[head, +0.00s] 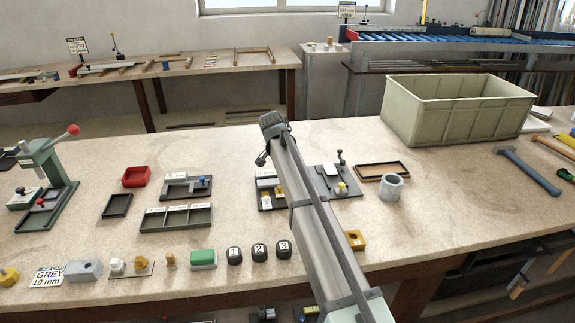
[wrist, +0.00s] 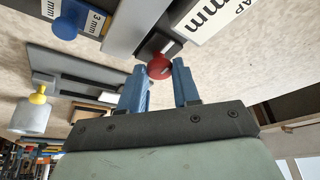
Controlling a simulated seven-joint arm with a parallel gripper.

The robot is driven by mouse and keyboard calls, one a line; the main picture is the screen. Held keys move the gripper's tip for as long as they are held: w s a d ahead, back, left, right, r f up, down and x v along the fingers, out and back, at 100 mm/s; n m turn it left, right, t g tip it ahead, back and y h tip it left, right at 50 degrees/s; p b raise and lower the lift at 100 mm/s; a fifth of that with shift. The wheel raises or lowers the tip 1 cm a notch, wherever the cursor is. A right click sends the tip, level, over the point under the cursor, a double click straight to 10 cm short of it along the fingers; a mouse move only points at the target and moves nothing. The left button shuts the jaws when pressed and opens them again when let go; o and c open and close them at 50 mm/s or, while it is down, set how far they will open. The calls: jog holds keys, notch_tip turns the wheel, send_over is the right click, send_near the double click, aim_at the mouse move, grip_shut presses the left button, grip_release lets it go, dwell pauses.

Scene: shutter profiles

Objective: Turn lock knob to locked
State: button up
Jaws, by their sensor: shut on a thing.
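In the wrist view a small round red knob (wrist: 159,68) stands on a dark block at the edge of a grey fixture (wrist: 125,28). My gripper (wrist: 164,78) has its two blue fingers on either side of this knob and is shut on it. The knob's turned position cannot be read, since the fingers and the view angle hide any mark. In the head view my gripper (head: 262,159) is at the far end of my arm, over the middle of the bench; the arm hides part of the fixture (head: 266,200) there and the red knob.
On the bench (head: 470,210) are a large bin (head: 455,112), a grey cup (head: 391,188), a compartment tray (head: 176,218) and a green press (head: 45,175). The right-front bench is clear.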

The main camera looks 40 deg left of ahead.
dwell(0.4)
jog(key=o, duration=1.1)
jog(key=shift+c, duration=0.2)
jog(key=v, duration=1.4)
jog(key=shift+w+f, duration=0.1)
